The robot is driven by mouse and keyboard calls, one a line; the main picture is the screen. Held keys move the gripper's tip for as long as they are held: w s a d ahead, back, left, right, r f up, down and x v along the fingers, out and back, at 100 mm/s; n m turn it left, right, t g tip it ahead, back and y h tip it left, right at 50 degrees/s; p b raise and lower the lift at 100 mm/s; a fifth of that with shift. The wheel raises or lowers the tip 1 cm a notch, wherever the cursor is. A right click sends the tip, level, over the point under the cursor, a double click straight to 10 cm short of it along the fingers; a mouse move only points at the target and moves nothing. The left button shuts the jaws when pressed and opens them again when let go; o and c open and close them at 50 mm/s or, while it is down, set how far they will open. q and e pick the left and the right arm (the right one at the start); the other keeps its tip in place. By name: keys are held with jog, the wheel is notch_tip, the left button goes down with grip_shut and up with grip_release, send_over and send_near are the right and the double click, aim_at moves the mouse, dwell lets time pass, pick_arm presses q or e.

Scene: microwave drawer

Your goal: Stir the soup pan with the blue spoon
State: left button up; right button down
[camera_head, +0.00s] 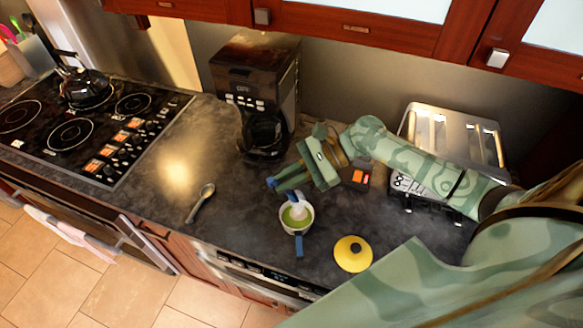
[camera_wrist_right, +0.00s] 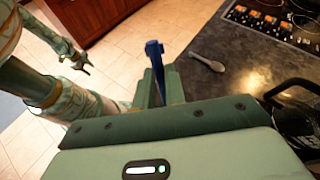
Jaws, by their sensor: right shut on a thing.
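The soup pan (camera_head: 309,222) is small and white with a blue handle, holds green soup and stands on the dark counter. My right gripper (camera_head: 279,185) is just above and behind the pan in the head view. It is shut on the blue spoon (camera_wrist_right: 155,62), whose blue handle rises between the fingers in the right wrist view. The spoon's lower end appears pale and reaches into the soup; its tip is hidden. My left gripper (camera_wrist_right: 84,66) shows small at the left of the right wrist view, away from the counter; its jaw state is unclear.
A yellow lid (camera_head: 352,254) lies right of the pan. A grey spoon (camera_head: 201,202) lies to the left. A coffee maker (camera_head: 256,90) and a toaster (camera_head: 450,140) stand behind. The stove (camera_head: 85,125) holds a kettle (camera_head: 85,87). The counter left of the pan is mostly clear.

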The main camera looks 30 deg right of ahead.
aim_at(290, 193)
jog(key=shift+m, duration=0.3)
jog(key=f+b, duration=0.4)
jog(key=d+f+b, duration=0.1)
jog(key=f+b, duration=0.1)
jog(key=shift+f+b, duration=1.1)
jog(key=shift+f, duration=1.1)
